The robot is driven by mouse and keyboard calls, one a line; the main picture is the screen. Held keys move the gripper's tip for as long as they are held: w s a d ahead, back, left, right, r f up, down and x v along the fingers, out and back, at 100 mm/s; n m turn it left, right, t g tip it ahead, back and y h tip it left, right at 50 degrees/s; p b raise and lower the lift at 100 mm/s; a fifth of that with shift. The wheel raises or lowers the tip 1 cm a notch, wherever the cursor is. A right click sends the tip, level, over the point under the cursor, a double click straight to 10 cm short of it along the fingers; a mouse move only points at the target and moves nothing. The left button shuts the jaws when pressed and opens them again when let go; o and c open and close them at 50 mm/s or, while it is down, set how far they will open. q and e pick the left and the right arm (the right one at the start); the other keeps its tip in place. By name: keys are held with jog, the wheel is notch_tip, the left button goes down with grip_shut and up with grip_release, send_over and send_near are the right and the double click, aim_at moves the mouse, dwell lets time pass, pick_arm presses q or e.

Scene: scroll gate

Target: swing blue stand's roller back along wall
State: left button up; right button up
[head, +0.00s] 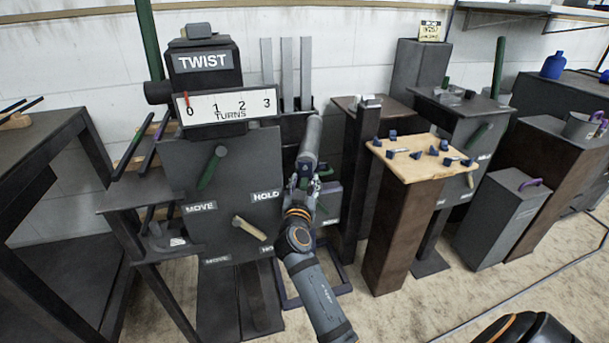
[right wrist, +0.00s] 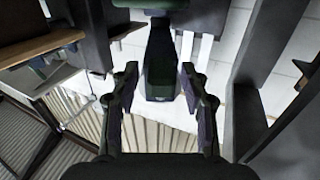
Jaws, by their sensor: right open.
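The blue stand shows low behind my right arm, with a dark blue base frame (head: 338,288) on the floor. A grey roller (head: 310,138) stands out above it, tilted, its near end close to my right gripper (head: 303,186). The right gripper is open, its fingers pointing toward the roller's lower end. My left gripper is out of view.
A dark TWIST machine (head: 205,62) with a TURNS scale and green and tan handles stands close on the left. A brown pedestal with a wooden top (head: 420,157) holding small blue parts stands on the right. Grey posts (head: 287,75) rise against the white wall behind.

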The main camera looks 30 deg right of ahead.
notch_tip(320, 180, up, 9)
jog(key=shift+r, duration=0.15)
